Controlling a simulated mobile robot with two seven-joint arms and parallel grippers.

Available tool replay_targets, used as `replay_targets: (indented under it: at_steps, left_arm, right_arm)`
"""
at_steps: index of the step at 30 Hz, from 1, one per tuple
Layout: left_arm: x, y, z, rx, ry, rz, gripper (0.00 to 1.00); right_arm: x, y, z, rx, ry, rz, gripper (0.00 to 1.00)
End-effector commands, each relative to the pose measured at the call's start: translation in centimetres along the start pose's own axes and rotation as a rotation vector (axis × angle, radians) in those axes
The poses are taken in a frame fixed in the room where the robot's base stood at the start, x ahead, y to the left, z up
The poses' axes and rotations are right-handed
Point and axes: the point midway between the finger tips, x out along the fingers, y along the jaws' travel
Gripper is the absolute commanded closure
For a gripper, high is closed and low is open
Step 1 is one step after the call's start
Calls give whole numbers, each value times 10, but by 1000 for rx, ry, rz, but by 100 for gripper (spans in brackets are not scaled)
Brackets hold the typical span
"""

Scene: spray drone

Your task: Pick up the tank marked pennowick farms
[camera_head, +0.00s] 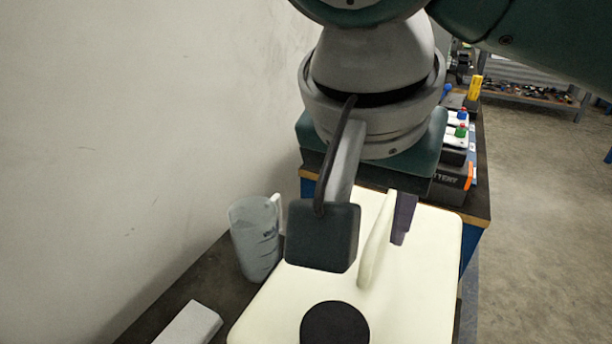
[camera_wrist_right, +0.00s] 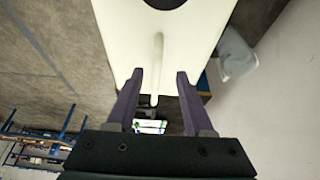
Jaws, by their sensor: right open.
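A cream-white tank (camera_head: 425,265) with a round black cap (camera_head: 335,323) and a raised handle (camera_head: 376,245) stands below my right gripper. No marking on it is readable in either view, so I cannot tell whether it is the pennowick farms tank. In the right wrist view the tank (camera_wrist_right: 195,25) fills the upper middle, with its handle (camera_wrist_right: 158,55) between the fingers. My right gripper (camera_wrist_right: 160,75) is open, with one purple finger on each side of the handle and visible gaps. In the head view a dark block of mine hides one finger. My left gripper is not in view.
A grey translucent jug (camera_head: 254,240) stands close left of the tank, near the wall. A pale box (camera_head: 188,325) lies at the front left. Bottles with coloured caps and a black-orange battery (camera_head: 454,182) are behind on the right. Open floor lies to the right.

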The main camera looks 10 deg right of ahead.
Motion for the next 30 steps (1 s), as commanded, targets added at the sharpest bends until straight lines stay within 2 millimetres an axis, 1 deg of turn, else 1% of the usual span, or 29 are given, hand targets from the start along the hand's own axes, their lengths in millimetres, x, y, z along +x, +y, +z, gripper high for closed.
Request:
replay_targets:
  at_steps: [5, 9, 12, 15, 21, 22, 23, 30]
  left_arm:
    - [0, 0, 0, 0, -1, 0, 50]
    - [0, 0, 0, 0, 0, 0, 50]
    - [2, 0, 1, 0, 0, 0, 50]
    - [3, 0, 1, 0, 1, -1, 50]
    - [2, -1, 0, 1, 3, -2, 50]
    - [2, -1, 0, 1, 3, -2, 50]
    - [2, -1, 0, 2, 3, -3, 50]
    - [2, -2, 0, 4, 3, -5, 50]
  right_arm:
    - [16, 2, -3, 0, 1, 3, 48]
    - [38, 7, -10, 1, 2, 4, 48]
    - [52, 6, -8, -1, 0, 1, 48]
    - [59, 6, -8, -2, 1, 0, 48]
    - [59, 6, -8, -3, 1, -1, 48]
    - [59, 6, -8, -3, 1, -1, 49]
    - [59, 6, -8, -3, 1, -1, 52]
    - [59, 6, -8, -3, 0, -2, 79]
